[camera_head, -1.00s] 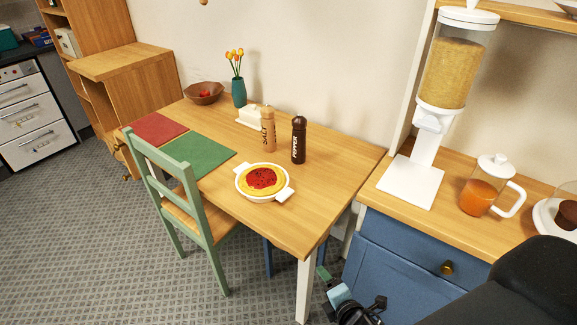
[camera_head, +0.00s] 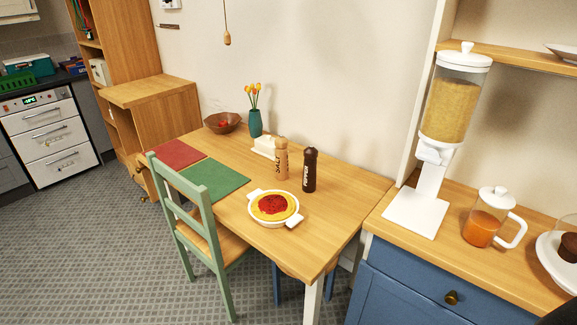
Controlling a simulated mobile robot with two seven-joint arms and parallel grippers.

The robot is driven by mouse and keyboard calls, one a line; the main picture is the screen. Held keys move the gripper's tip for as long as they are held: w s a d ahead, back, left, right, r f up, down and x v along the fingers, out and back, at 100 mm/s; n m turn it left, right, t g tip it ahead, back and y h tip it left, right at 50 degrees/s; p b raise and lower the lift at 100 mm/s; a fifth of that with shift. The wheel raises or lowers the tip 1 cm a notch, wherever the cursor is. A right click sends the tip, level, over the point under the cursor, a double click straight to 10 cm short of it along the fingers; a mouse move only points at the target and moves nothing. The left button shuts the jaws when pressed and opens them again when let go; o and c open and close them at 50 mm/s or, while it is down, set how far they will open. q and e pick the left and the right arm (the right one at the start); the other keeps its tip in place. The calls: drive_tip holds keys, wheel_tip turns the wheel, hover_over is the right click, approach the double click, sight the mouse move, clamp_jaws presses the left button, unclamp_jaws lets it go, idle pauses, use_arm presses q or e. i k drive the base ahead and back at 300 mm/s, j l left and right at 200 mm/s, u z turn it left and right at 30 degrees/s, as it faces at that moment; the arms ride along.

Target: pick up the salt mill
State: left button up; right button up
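The salt mill (camera_head: 281,159) is light wood with dark SALT lettering. It stands upright on the wooden dining table (camera_head: 333,190), just left of the dark brown pepper mill (camera_head: 309,170). A white butter dish (camera_head: 264,147) is close behind it on the left. A white two-handled dish with a red-topped pie (camera_head: 273,207) sits in front of it. Neither of my grippers is in view.
A green chair (camera_head: 190,215) stands at the table's front left. A bowl (camera_head: 222,122), a vase of tulips (camera_head: 255,117), a red placemat (camera_head: 178,154) and a green placemat (camera_head: 213,180) occupy the table. A cereal dispenser (camera_head: 437,150) and jug (camera_head: 486,220) are on the right counter.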

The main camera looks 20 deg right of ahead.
sight(281, 156)
drive_tip(key=i+j+z, duration=0.15)
drive_tip(key=z, duration=0.3)
drive_tip(key=i+j+z, duration=0.15)
drive_tip(key=z, duration=0.3)
drive_tip(key=i+j+z, duration=0.15)
drive_tip(key=j, duration=0.15)
drive_tip(key=i+j+z, duration=0.1)
drive_tip(key=j, duration=0.2)
drive_tip(key=i+j+z, duration=0.15)
drive_tip(key=j, duration=0.2)
drive_tip(key=i+j, duration=0.1)
drive_tip(key=j, duration=0.35)
drive_tip(key=i+j+z, duration=0.1)
drive_tip(key=j, duration=0.35)
drive_tip(key=i+j, duration=0.1)
drive_tip(key=j, duration=0.35)
drive_tip(key=i+j, duration=0.1)
drive_tip(key=j, duration=0.35)
drive_tip(key=z, duration=0.05)
